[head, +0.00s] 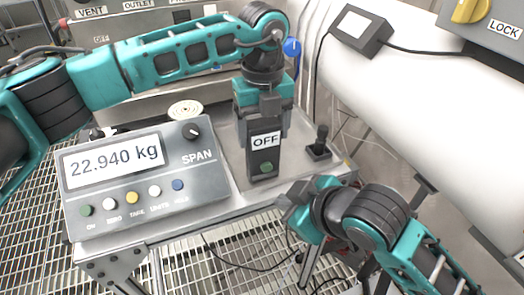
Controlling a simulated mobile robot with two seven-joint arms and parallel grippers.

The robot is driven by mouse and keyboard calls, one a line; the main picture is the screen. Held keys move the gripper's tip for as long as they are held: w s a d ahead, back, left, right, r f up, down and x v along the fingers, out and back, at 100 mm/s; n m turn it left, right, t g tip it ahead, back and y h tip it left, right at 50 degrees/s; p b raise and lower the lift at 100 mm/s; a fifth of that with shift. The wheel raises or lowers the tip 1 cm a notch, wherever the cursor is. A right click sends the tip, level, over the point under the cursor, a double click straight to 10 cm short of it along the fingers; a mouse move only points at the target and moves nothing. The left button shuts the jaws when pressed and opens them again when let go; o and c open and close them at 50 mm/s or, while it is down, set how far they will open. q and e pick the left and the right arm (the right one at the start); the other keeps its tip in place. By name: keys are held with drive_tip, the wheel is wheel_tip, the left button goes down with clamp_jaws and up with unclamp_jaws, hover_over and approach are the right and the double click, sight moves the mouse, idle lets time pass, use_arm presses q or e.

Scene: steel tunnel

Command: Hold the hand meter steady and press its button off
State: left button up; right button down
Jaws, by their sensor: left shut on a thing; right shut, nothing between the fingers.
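The hand meter (263,158) is a dark upright box on the steel table. My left gripper (264,115) comes down from above and is shut on the meter's upper part. My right gripper (289,205) is shut and empty at the table's front edge, below and to the right of the meter, apart from it.
A scale console (140,175) reading "22.940 kg" with a SPAN knob and several coloured buttons stands left of the meter. A small joystick (319,145) stands to its right. A large white pipe (420,110) runs along the right. The floor is open grating.

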use_arm(q)
drive_tip(key=o, duration=1.1)
